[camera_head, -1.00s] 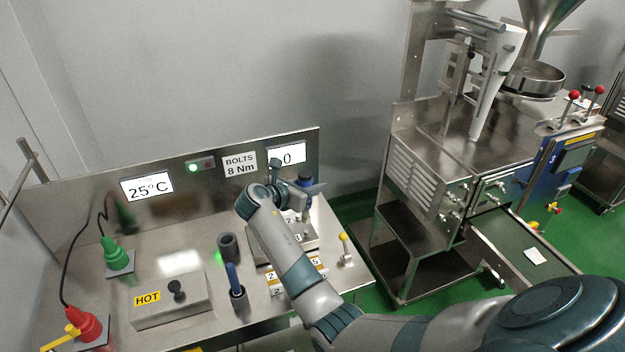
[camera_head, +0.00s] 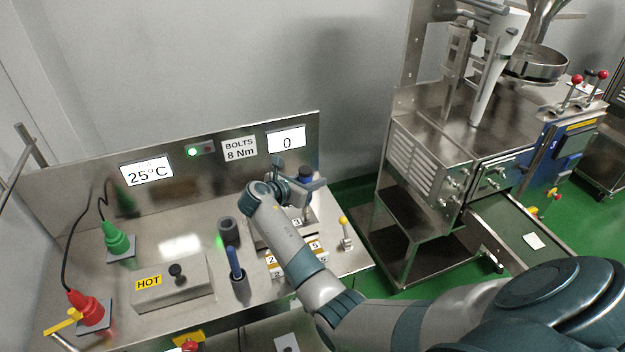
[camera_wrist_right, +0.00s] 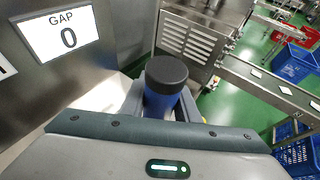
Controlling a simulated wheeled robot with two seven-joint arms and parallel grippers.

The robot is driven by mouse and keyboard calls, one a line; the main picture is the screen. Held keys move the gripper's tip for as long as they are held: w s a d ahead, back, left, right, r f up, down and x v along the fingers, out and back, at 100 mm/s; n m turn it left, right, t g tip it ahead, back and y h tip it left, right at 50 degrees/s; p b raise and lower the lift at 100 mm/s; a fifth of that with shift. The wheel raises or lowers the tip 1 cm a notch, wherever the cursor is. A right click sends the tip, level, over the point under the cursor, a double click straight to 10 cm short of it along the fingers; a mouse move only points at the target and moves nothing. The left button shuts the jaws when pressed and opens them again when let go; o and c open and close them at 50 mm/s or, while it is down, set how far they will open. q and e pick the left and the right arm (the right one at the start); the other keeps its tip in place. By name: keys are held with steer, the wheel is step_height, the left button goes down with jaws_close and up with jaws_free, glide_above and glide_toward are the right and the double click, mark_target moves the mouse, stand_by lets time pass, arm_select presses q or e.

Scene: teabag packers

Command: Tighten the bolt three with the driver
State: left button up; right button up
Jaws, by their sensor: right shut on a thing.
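The driver, with a blue body and a dark cap (camera_head: 305,174), stands about upright in my right gripper (camera_head: 308,188), which is shut on it. In the right wrist view the driver (camera_wrist_right: 165,88) sits between the fingers, seen from its capped end. Its thin shaft points down over a metal fixture plate (camera_head: 325,224) on the bench. A small label "3" (camera_head: 297,222) shows beside the shaft. The bolt under the tip is hidden or too small to make out, so I cannot tell whether they touch. My left gripper is not in view.
The back panel reads "BOLTS 8 Nm" (camera_head: 239,148), and a screen (camera_head: 287,139) reads 0. A packing machine (camera_head: 430,165) stands right.

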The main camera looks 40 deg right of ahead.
steer(key=shift+r+p, duration=0.1)
steer(key=shift+p, duration=0.5)
stand_by(0.6)
steer(key=shift+f, duration=1.25)
stand_by(1.3)
steer(key=shift+s+a+f, duration=0.1)
steer(key=shift+s+f, duration=0.05)
stand_by(0.9)
steer(key=shift+p, duration=0.3)
steer(key=shift+r+p, duration=2.65)
